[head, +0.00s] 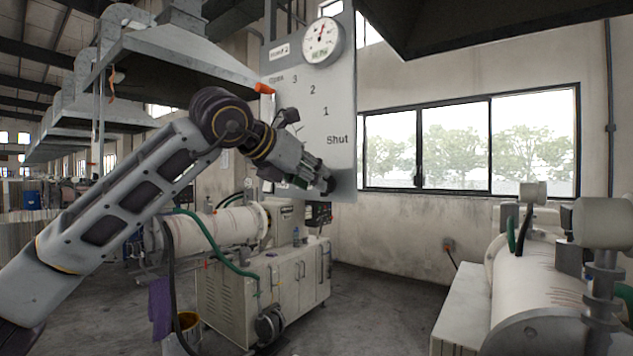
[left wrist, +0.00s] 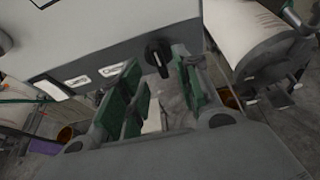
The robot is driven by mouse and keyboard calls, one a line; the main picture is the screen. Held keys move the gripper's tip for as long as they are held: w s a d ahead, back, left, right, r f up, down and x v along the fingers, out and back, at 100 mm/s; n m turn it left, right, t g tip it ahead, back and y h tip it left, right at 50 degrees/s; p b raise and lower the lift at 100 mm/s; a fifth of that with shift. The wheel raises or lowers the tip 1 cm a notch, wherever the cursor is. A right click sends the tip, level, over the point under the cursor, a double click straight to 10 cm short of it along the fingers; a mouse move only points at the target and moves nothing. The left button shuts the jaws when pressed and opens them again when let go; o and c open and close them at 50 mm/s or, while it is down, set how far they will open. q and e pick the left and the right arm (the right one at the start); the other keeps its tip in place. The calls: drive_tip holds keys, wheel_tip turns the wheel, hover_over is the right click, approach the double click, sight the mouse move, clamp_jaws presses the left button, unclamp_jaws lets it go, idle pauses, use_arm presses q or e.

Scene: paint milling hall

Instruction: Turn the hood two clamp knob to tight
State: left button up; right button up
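A pale grey hood panel (head: 338,85) faces me, marked Open, 3, 2, 1 and Shut. An orange-tipped lever (head: 265,88) shows at its left edge, near Open. My left gripper (head: 322,178) is at the panel's lower part, below Shut, and hides some of it. In the left wrist view a black knob (left wrist: 157,55) sits on the panel's lower part (left wrist: 110,28). The green-padded fingers of my left gripper (left wrist: 160,90) are apart, with the knob in line with the gap between them. Whether they touch it I cannot tell. My right gripper is not in view.
A round gauge (head: 322,41) is on the panel's top. A grey cabinet with a milling machine (head: 265,275) stands below and behind. Another white machine (head: 550,265) is at the right. Floor between the machines looks clear.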

use_arm(q)
drive_tip(key=v, duration=0.8)
drive_tip(key=shift+s+a, duration=0.15)
drive_tip(key=shift+s, duration=0.1)
idle(0.4)
